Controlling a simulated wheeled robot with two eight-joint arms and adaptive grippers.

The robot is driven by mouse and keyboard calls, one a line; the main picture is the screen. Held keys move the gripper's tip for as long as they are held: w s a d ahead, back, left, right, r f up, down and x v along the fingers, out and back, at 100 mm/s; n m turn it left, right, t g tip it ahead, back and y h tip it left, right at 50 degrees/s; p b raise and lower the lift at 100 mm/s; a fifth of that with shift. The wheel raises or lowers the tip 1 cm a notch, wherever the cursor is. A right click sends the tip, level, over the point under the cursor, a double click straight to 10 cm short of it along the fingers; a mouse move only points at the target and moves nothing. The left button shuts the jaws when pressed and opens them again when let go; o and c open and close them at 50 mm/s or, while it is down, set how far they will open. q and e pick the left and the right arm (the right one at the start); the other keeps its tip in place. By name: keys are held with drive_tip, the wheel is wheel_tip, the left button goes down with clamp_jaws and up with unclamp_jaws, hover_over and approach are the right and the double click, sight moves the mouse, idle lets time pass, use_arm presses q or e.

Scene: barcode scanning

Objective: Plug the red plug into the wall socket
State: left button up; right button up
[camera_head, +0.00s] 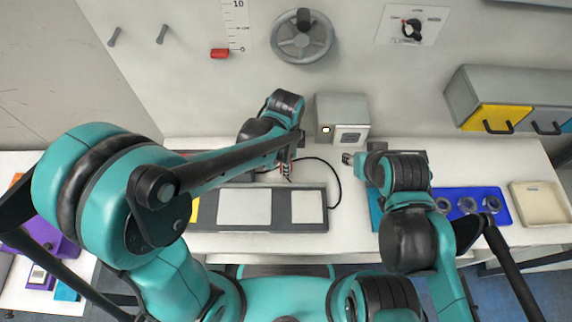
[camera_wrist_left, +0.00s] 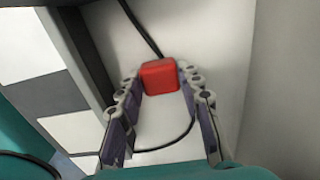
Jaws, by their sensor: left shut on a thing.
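The red plug (camera_wrist_left: 160,76) is between the fingertips of my left gripper (camera_wrist_left: 161,84) in the left wrist view, and a black cable runs from it. In the head view my left gripper (camera_head: 286,168) is shut on the plug, just above the table and left of the socket box. The plug is mostly hidden by the fingers there. The wall socket appears to be on the front of a grey box (camera_head: 343,112) against the back wall, beside a small lit lamp. The plug is apart from it. My right gripper (camera_head: 349,159) is below and near the box; its fingers are too small to judge.
A grey panel with pale plates (camera_head: 305,207) lies below my left gripper. The black cable (camera_head: 338,184) loops to its right. A blue tray with rings (camera_head: 477,220) and a beige bin (camera_head: 540,204) stand at the right. A yellow-fronted drawer (camera_head: 495,119) juts from the wall.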

use_arm(q)
wheel_tip(320, 180, up, 10)
drive_tip(key=p, duration=0.3)
drive_tip(key=shift+s, duration=0.1)
idle(0.5)
